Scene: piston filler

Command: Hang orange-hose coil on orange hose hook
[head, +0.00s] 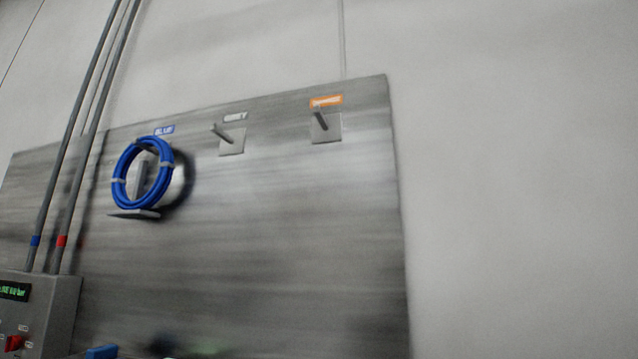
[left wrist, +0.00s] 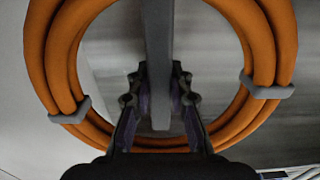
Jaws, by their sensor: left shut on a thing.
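The orange-hose coil (left wrist: 262,40) fills much of the left wrist view, a ring of several orange loops bound by grey clips. A grey bar (left wrist: 160,35) runs down across the middle of the ring. My left gripper (left wrist: 159,82) is shut on this bar, with one finger on each side, and so holds the coil. In the head view, the orange hose hook (head: 320,118) is a grey peg on a square plate under an orange label (head: 327,101), at the board's upper right. It is bare. Neither gripper shows in the head view.
A blue hose coil (head: 119,180) hangs at the left of the metal board (head: 290,240) under a blue label. A bare middle hook (head: 222,134) sits between. A control box (head: 50,310) and pipes stand at the left. The board below the orange hook is clear.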

